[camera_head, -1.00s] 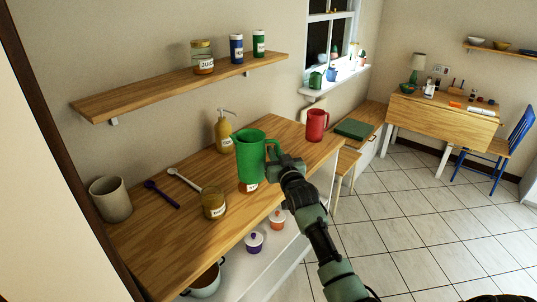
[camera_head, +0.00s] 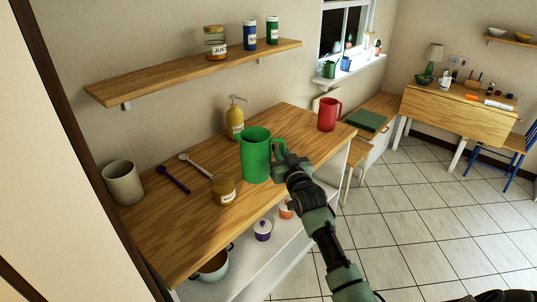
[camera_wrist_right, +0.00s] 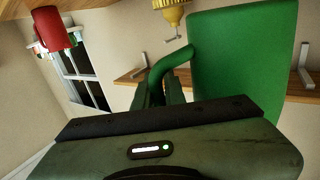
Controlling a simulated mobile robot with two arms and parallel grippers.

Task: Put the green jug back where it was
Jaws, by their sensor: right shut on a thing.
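The green jug (camera_head: 256,158) is upright over the front part of the wooden counter (camera_head: 200,235), right of the honey-coloured jar. My right gripper (camera_head: 281,163) is shut on its handle, on the jug's right side. I cannot tell whether the jug's base touches the counter. In the right wrist view the jug (camera_wrist_right: 243,60) fills the upper right, with its handle between the fingers of my right gripper (camera_wrist_right: 167,88). My left gripper is not in view.
A jar (camera_head: 223,188) stands close left of the jug, a yellow pump bottle (camera_head: 236,122) behind it, and a red jug (camera_head: 329,114) to the right. Spoons (camera_head: 173,180) and a beige pot (camera_head: 123,184) are farther left. A wall shelf (camera_head: 190,75) holds several containers. Counter between green and red jugs is clear.

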